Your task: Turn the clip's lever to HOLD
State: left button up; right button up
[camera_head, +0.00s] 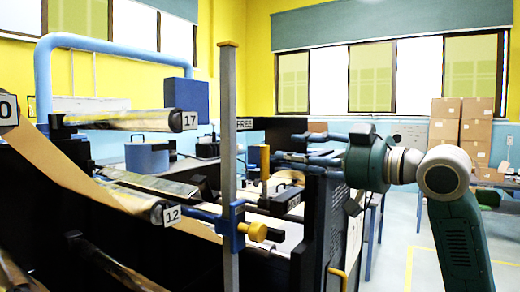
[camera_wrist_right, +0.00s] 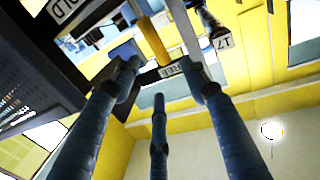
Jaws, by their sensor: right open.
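The clip's lever shows as a yellow-gold bar (camera_head: 264,160), standing roughly upright beyond my right fingertips in the head view. It also shows in the right wrist view (camera_wrist_right: 152,40), with its end close to the FREE label (camera_wrist_right: 171,70). A HOLD label (camera_wrist_right: 66,9) is at the upper left there, away from the lever. The FREE label also shows in the head view (camera_head: 245,124). My right gripper (camera_head: 302,148) has its blue fingers spread and empty, and they point toward the lever. In the wrist view the gripper (camera_wrist_right: 160,73) appears apart from the lever. My left gripper is not in view.
A grey upright post (camera_head: 228,150) with a blue clamp and gold knob (camera_head: 254,231) stands left of the lever. Rollers marked 17 (camera_head: 189,120) and 12 (camera_head: 171,214) and a kraft web (camera_head: 70,170) fill the left. A dark machine panel (camera_head: 325,215) lies below my right gripper.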

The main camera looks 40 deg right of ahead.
jog(key=w, duration=0.1)
jog(key=p, duration=0.3)
send_over(266, 183)
jog(key=d, duration=0.1)
jog(key=shift+w+p, duration=0.3)
jog(key=shift+w, duration=0.1)
jog(key=shift+w+f, duration=0.1)
jog(key=shift+c, duration=0.7)
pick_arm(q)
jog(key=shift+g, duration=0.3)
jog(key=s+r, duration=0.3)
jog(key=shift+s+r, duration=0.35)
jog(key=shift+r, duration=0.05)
pick_arm(e)
grip_shut()
